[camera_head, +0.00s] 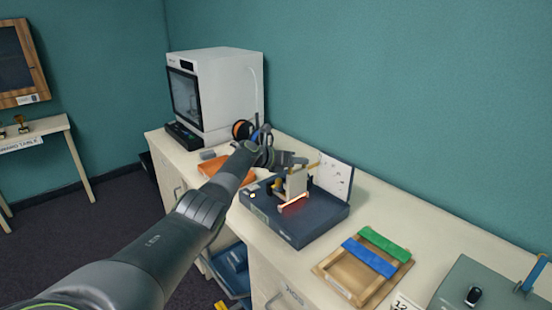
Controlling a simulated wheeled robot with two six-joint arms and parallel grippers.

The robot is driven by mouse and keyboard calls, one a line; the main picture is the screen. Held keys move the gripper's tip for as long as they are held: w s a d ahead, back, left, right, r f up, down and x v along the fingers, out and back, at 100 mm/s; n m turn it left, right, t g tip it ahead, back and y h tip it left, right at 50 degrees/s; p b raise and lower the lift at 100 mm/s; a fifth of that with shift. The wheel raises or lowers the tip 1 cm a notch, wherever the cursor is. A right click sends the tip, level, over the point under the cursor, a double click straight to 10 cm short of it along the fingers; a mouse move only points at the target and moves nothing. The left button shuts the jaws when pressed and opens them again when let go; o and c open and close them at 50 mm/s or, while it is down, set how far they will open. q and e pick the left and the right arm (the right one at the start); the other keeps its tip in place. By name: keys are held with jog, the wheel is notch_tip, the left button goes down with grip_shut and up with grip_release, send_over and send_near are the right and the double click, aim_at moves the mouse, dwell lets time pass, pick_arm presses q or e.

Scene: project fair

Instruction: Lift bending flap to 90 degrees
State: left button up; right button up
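The bending machine is a dark blue box (318,222) on the pale counter, with a glowing orange strip (293,203) on its top. A small pale upright plate (297,183), which looks like the bending flap, stands behind the strip. It looks close to vertical, but its exact angle is hard to read. My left arm reaches in from the lower left. Its dark gripper (292,160) is just behind and above the flap's top left; I cannot tell whether they touch or how far the fingers are apart. My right gripper is out of view.
A white 3D printer (222,90) stands at the back left. An orange tray (222,168) lies behind my arm. A white board (334,174) stands behind the machine. A wooden frame (342,275) with blue and green bars lies to the right, before a grey-green box (480,285).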

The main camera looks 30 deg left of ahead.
pick_arm(q)
jog(key=shift+s+a+r+p, duration=0.25)
jog(key=shift+s+a+p, duration=0.1)
jog(key=shift+s+p, duration=0.1)
jog(key=shift+p+v, duration=0.5)
jog(key=shift+v, duration=0.35)
jog(key=b+v, duration=0.1)
jog(key=v, duration=1.3)
jog(key=shift+b, duration=0.4)
jog(key=shift+d+f, duration=0.1)
